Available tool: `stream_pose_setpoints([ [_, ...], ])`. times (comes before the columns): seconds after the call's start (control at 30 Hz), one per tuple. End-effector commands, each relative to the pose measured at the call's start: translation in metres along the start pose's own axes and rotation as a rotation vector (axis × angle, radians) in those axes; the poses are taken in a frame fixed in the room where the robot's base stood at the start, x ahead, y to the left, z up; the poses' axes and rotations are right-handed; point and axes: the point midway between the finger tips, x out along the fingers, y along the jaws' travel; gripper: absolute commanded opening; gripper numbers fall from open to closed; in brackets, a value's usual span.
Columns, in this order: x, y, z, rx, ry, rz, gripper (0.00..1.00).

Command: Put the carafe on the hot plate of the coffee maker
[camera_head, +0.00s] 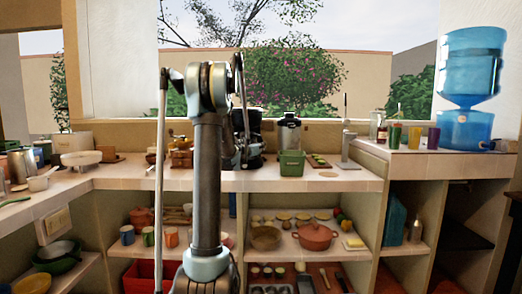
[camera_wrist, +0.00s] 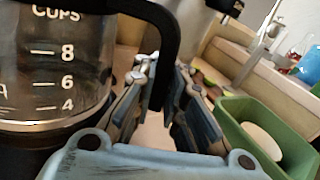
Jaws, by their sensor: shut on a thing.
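The carafe (camera_wrist: 50,65) is a clear glass pot with white cup marks, filling the left of the wrist view. Its black handle (camera_wrist: 166,45) runs down between the fingers of my gripper (camera_wrist: 163,85), which is shut on it. Dark material shows below the glass; I cannot tell whether it is the carafe's base or a surface under it. In the head view a black shape (camera_head: 254,122), probably the coffee maker, stands at the back of the counter, partly hidden by my arm. My gripper (camera_head: 244,158) is just in front of it. The hot plate cannot be made out.
A green container (camera_head: 291,164) stands just right of my gripper and also shows in the wrist view (camera_wrist: 235,130). A silver canister (camera_head: 289,133) is behind it. A wooden grinder-like item (camera_head: 181,153) stands left of my arm. The counter front (camera_head: 340,182) is clear at right.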

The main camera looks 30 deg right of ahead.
Motion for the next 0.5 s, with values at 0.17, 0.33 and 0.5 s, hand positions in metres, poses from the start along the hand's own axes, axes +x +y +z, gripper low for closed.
stream_pose_setpoints([
  [0.17,-0.0001,0.0003,-0.0019,0.001,0.0,0.0,0.0],
  [0.33,-0.0001,0.0004,-0.0021,0.0,0.0,0.0,0.32],
  [0.5,-0.0002,0.0004,-0.002,0.0,0.0,0.0,0.32],
])
